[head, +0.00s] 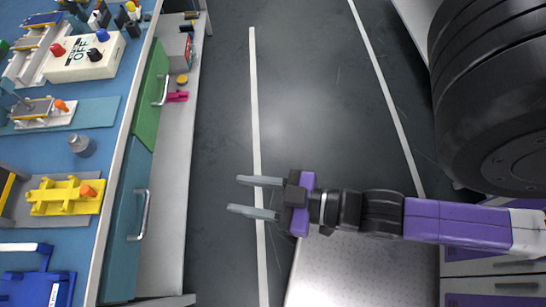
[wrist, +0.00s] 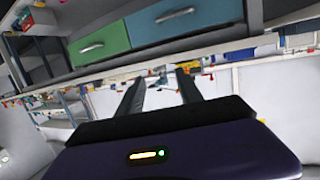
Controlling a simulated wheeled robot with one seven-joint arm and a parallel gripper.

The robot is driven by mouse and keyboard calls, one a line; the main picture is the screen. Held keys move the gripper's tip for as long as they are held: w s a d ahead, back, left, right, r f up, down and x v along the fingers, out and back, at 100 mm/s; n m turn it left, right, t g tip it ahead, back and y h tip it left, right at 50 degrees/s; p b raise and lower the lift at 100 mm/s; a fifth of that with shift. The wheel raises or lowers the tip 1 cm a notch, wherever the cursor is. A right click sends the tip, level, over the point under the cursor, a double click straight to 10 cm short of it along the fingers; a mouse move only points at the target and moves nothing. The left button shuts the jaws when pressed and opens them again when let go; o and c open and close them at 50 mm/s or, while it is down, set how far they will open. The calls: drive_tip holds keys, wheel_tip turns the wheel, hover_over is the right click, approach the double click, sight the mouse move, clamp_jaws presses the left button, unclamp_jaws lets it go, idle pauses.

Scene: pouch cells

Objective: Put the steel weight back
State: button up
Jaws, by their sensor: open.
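A small grey metal cylinder (head: 82,145), which looks like the steel weight, stands on the blue bench top (head: 100,165) at the left of the head view. My gripper (head: 236,195) is open and empty, with its two grey fingers pointing left over the floor. It is to the right of the bench and apart from it. In the wrist view my gripper (wrist: 158,88) shows its two fingers with nothing between them. I cannot make out the cylinder in the wrist view.
The bench front has a green drawer (head: 150,100) and a teal drawer (head: 127,220) with protruding handles. Around the cylinder are a yellow fixture (head: 65,196), a blue fixture (head: 35,285), a plate with an orange knob (head: 45,112) and a white switch box (head: 85,62). The grey floor (head: 320,90) is clear.

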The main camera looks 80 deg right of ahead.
drive_tip(key=v, duration=0.6)
drive_tip(key=shift+d+r+g, duration=0.3)
drive_tip(key=shift+d+r, duration=0.1)
wheel_tip(320, 180, up, 7)
drive_tip(key=p, duration=0.7)
drive_tip(key=shift+r, duration=0.2)
